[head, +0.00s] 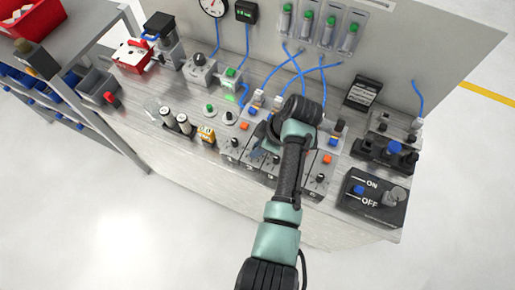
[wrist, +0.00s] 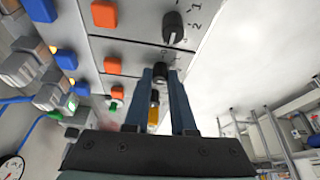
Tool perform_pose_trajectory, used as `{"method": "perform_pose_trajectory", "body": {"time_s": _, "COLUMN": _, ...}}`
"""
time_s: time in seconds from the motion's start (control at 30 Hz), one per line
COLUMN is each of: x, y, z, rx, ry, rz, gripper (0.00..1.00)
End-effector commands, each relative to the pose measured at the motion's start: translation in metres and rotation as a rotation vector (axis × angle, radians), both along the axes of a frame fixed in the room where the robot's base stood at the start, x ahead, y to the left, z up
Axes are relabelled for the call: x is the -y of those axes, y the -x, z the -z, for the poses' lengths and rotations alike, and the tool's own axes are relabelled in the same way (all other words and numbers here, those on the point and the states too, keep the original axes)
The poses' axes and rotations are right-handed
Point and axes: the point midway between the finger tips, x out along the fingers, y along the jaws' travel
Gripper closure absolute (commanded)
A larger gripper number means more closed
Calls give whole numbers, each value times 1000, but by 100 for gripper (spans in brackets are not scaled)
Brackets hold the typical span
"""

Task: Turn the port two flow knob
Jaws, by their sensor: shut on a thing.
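A row of grey port modules (head: 313,188) stands along the bench front, with orange buttons and black flow knobs. In the wrist view my gripper (wrist: 160,80) has its two blue fingers on either side of a black knob (wrist: 160,70) and is shut on it. A neighbouring black knob (wrist: 173,27) with a numbered scale is free, and the orange buttons (wrist: 111,66) run beside the knobs. In the head view my arm hides the held knob and part of the middle modules. I cannot read which port the held knob belongs to.
Blue hoses (head: 290,75) run over the modules to the back panel. An ON/OFF switch box (head: 373,198) sits at the right front corner. White-and-black cylinders (head: 176,121) stand to the left. The floor in front is clear.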

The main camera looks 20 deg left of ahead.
Motion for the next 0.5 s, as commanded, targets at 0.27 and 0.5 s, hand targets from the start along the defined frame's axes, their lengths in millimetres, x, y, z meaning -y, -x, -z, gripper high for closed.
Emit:
{"method": "perform_pose_trajectory", "body": {"time_s": 0.27, "x": 0, "y": -1, "z": 1, "rx": -1, "ry": 2, "rz": -86, "gripper": 100}}
{"method": "perform_pose_trajectory", "body": {"time_s": 0.5, "x": 1, "y": -1, "z": 0, "rx": 0, "ry": 3, "rz": -103, "gripper": 100}}
